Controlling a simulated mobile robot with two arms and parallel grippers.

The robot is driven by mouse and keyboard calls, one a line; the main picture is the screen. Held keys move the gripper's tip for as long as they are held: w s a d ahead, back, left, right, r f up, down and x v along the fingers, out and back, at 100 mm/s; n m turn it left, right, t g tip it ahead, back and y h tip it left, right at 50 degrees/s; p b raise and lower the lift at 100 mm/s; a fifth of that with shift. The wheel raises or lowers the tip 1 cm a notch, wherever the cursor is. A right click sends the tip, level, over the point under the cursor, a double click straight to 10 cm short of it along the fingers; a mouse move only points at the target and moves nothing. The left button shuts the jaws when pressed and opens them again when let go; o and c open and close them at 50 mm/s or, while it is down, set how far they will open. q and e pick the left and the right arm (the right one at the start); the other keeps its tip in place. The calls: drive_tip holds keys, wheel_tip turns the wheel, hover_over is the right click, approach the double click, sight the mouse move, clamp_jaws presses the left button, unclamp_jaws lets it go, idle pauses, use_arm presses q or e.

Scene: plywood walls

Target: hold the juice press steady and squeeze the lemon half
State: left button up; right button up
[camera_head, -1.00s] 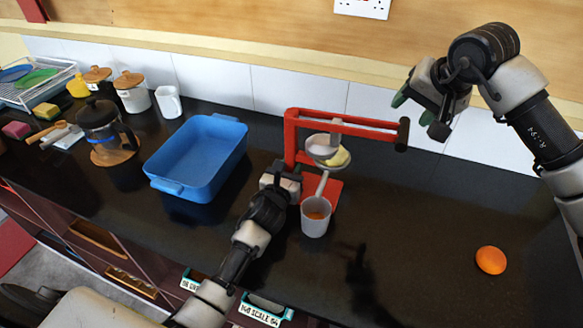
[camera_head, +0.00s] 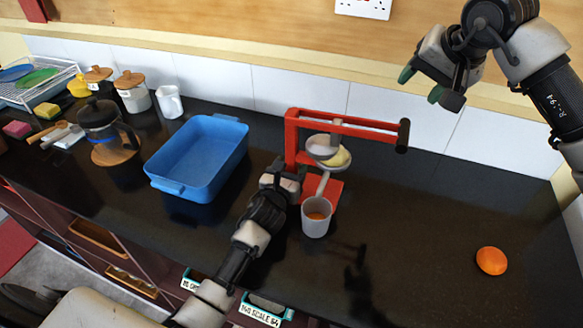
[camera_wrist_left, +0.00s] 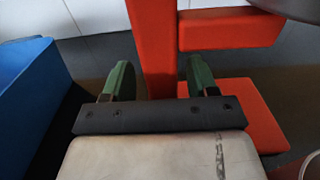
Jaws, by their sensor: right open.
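The red juice press (camera_head: 292,137) stands on the dark counter, its lever (camera_head: 350,128) roughly level with a black knob at the right end. A yellow lemon half (camera_head: 339,157) shows in the press's pale bowl, partly hidden by the upper cup. A light cup (camera_head: 315,226) with something orange inside stands below. My right gripper (camera_head: 421,84) is open and empty, above and right of the lever knob.
A blue tub (camera_head: 160,183) stands left of the press. A French press (camera_head: 100,125), canisters and a white jug (camera_head: 169,102) stand further left. An orange (camera_head: 491,261) lies at the right. The counter between the press and the orange is clear.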

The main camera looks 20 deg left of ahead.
use_arm(q)
drive_tip(key=shift+s+f, duration=0.1)
drive_tip(key=shift+s, duration=0.5)
drive_tip(key=s, duration=1.1)
drive_tip(key=shift+w, duration=0.1)
